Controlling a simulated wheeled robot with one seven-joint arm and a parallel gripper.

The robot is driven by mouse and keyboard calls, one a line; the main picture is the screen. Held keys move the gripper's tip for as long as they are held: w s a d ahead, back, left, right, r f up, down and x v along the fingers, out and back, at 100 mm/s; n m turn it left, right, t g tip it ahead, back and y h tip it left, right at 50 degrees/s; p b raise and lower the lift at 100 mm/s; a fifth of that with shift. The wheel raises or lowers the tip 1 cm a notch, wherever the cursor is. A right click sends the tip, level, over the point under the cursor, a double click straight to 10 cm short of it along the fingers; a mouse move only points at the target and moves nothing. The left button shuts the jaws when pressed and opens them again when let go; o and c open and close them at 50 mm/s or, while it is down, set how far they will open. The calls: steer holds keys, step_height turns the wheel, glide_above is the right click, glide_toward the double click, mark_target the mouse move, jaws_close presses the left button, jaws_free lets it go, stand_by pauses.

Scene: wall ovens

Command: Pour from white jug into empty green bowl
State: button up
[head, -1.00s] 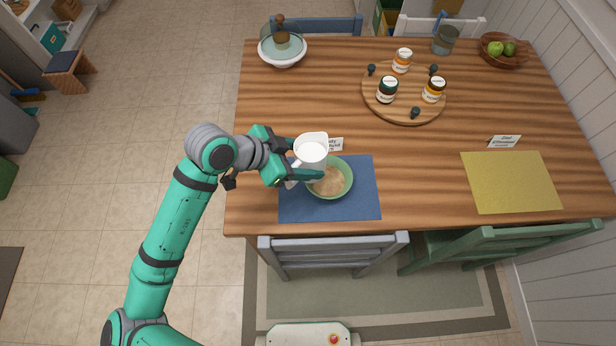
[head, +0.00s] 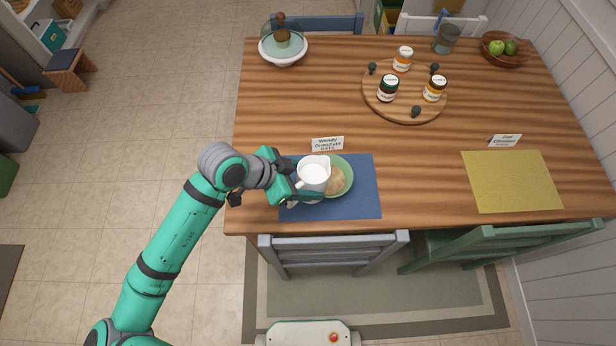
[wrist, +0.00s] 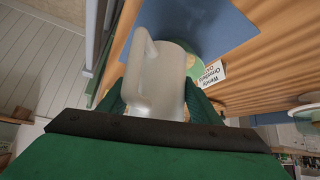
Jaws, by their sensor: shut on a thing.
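A white jug (head: 312,180) is held in my gripper (head: 302,177) at the left side of the green bowl. White shows inside its mouth, and it looks near upright. The jug hides the bowl's left part in the head view. In the wrist view only a bit of the bowl (wrist: 193,66) shows behind the jug.
A name card (head: 327,144) stands just behind the blue mat. A round wooden board (head: 408,110) with several jars lies further back. A bare yellow mat (head: 510,182) lies at right. A grey chair (head: 335,250) stands at the table's front edge. The table's middle is clear.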

steer(key=shift+s+a+r+g+y, duration=0.25)
steer(key=shift+r+g+y, duration=0.2)
steer(key=shift+g+y, duration=0.45)
steer(key=shift+s+a+r+n+g+y, duration=0.1)
steer(key=shift+r+n+g+y, duration=0.1)
steer(key=shift+g+y, duration=0.25)
steer(key=shift+a+r+n+g+y, duration=0.1)
steer(key=shift+n+g+y, duration=0.1)
steer(key=shift+g+y, duration=0.25)
steer(key=shift+f+g+y, duration=0.4)
steer(key=shift+f+y, duration=0.05)
steer(key=shift+y, duration=0.15)
steer(key=shift+s+g+y, duration=0.1)
steer(key=shift+g+y, duration=0.2)
steer(key=shift+g, duration=0.1)
steer(key=shift+d+n+g+y, duration=0.1)
steer(key=shift+n+g+y, duration=0.3)
steer(key=shift+g+y, duration=0.55)
